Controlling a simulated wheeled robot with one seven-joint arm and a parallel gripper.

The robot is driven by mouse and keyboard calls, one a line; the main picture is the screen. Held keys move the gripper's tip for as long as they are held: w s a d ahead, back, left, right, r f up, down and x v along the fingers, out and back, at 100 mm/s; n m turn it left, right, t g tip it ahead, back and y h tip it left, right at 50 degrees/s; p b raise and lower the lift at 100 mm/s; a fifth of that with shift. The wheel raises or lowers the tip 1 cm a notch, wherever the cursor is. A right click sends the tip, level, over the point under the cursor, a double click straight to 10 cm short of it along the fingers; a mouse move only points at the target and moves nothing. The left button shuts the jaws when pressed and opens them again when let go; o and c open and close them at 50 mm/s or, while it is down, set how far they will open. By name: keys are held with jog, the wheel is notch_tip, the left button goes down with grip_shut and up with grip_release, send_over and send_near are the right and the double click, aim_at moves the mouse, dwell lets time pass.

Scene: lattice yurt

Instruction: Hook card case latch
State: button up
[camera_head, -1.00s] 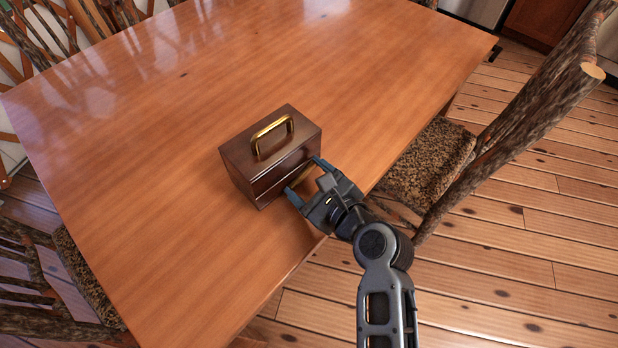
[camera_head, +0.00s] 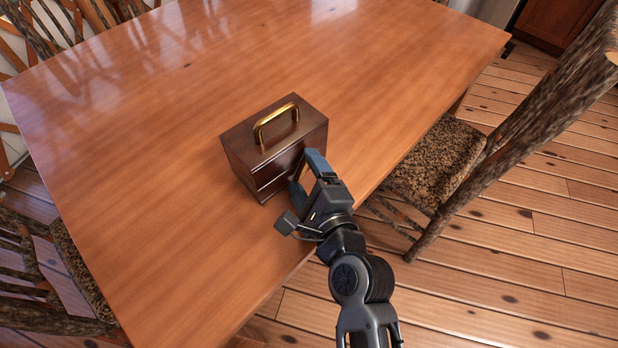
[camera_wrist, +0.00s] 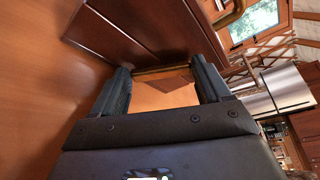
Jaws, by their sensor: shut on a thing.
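The card case (camera_head: 258,144) is a dark brown wooden box with a brass handle (camera_head: 276,120) on top. It stands upright on the table near the front edge. The case fills the upper part of the wrist view (camera_wrist: 130,25). My gripper (camera_head: 306,168) is at the case's front face, turned so one finger is above the other. In the wrist view my gripper (camera_wrist: 162,78) has its fingers apart, shut on a brass bar, the latch (camera_wrist: 160,70), which spans between the fingertips. In the head view the latch is hidden by my gripper.
The wooden table (camera_head: 160,190) is bare around the case. A chair with a speckled seat (camera_head: 436,160) stands at the right edge, close to my arm. Another chair (camera_head: 45,265) stands at the left. Plank floor (camera_head: 480,280) lies at the right.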

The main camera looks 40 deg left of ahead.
jog(key=shift+s+f+n+t+b, duration=0.15)
jog(key=shift+n+t+b, duration=0.15)
jog(key=shift+n+b, duration=0.15)
dwell(0.3)
jog(key=o, duration=1)
jog(key=shift+s, duration=0.1)
